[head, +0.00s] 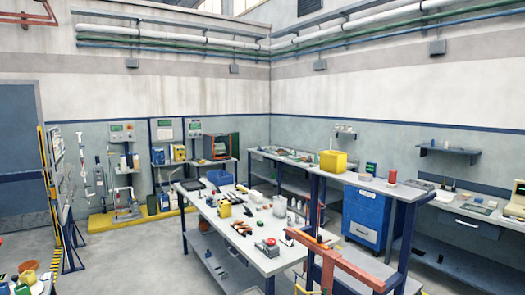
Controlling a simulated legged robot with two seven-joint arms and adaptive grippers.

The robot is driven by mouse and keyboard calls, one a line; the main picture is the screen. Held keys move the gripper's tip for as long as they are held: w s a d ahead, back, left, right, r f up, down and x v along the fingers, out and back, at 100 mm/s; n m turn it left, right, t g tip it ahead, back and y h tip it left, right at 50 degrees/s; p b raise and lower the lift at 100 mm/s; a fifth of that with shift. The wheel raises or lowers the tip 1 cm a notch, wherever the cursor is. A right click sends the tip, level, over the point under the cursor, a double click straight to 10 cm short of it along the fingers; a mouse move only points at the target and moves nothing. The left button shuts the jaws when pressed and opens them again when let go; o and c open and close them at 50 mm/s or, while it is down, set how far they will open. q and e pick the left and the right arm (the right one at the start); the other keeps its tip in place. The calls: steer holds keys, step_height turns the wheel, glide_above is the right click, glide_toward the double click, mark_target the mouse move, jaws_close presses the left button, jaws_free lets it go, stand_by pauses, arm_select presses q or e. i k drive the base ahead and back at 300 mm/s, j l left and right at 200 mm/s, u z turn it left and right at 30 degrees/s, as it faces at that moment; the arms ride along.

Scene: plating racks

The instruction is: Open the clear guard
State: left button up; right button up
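I cannot pick out a clear guard with certainty. A small grey box with a red top (268,247) sits near the front edge of the middle workbench (252,262); whether a clear cover is on it is too small to tell. A dark box with an orange frame (220,147) stands by the back wall, and its front is too small to read. Neither of my grippers is in the head view.
An orange-red frame (335,262) stands in front of the workbench at lower right. A blue drawer cabinet (368,217) is under the right bench. A yellow floor platform (105,222) lies at the back left. Grey floor (130,262) is open at left of the workbench.

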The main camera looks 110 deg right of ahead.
mark_target(218, 146)
steer(key=z, duration=3.25)
steer(key=i+l+u, duration=0.1)
steer(key=i, duration=0.5)
steer(key=i+l, duration=0.25)
steer(key=i, duration=0.4)
steer(key=i+j+u, duration=0.35)
steer(key=i, duration=0.75)
steer(key=i+l+u, duration=0.15)
steer(key=i+u, duration=0.2)
steer(key=i, duration=5.2)
steer(key=i+z, duration=0.25)
steer(key=i, duration=0.3)
steer(key=i+j+z, duration=0.2)
steer(key=i, duration=0.35)
steer(key=i+j+z, duration=0.1)
steer(key=i+z, duration=0.15)
steer(key=i, duration=0.25)
steer(key=i+j+z, duration=0.2)
steer(key=i, duration=0.35)
steer(key=i+l+z, duration=0.25)
steer(key=z, duration=0.2)
steer(key=i+z, duration=0.9)
steer(key=i+j+z, duration=0.2)
steer(key=i+z, duration=0.25)
steer(key=k, duration=0.05)
